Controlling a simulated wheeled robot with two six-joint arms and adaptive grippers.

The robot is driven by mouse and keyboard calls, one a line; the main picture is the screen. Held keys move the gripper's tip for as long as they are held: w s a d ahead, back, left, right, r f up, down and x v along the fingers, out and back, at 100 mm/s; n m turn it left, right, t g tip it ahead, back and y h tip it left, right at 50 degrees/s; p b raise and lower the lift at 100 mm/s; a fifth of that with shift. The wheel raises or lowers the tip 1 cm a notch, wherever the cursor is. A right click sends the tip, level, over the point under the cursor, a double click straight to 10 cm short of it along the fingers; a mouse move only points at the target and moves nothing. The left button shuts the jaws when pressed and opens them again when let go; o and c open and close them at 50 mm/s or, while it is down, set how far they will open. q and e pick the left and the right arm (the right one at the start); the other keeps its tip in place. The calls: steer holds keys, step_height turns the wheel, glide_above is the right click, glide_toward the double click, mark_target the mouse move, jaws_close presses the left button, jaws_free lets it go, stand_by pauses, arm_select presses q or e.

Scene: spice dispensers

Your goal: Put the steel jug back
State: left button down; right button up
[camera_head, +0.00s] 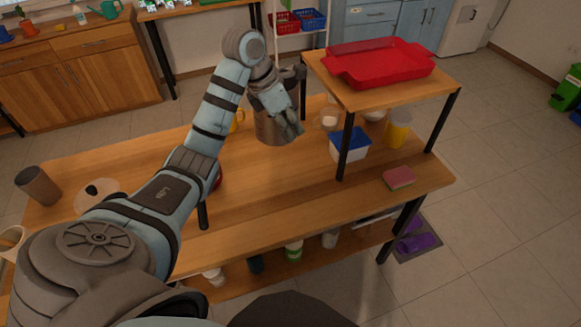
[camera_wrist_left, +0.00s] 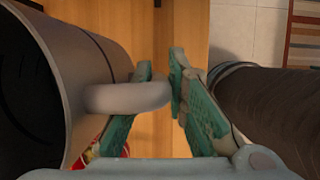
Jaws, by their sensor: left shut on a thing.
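The steel jug (camera_head: 269,130) is a grey metal cylinder near the far middle of the wooden table, partly hidden by my left gripper (camera_head: 283,110). Whether its base touches the table cannot be told. In the left wrist view the jug (camera_wrist_left: 45,85) fills the left side, its dark open mouth toward the left edge. Its rounded handle (camera_wrist_left: 128,97) reaches in between the green-padded fingers of my left gripper (camera_wrist_left: 170,95), which is shut on the jug by this handle. My right gripper is not in view.
A brown cylinder (camera_wrist_left: 275,105) stands close beside the fingers in the wrist view. A raised shelf with a red tray (camera_head: 380,66) is to the right; a blue-lidded box (camera_head: 349,148) and yellow cup (camera_head: 397,130) stand below. A sponge (camera_head: 399,178) lies front right. The table's front middle is clear.

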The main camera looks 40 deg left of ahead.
arm_select(q)
steer(key=f+b, duration=0.2)
steer(key=f, duration=0.4)
steer(key=s+f+b, duration=0.1)
steer(key=f+b, duration=0.2)
steer(key=f, duration=0.3)
steer(key=s+f+b, duration=0.1)
steer(key=f+b, duration=0.1)
steer(key=f, duration=0.4)
steer(key=shift+s+f, duration=0.2)
steer(key=shift+s+r, duration=0.1)
steer(key=shift+s, duration=0.25)
steer(key=c, duration=1.6)
jaws_free()
steer(key=shift+w, duration=0.15)
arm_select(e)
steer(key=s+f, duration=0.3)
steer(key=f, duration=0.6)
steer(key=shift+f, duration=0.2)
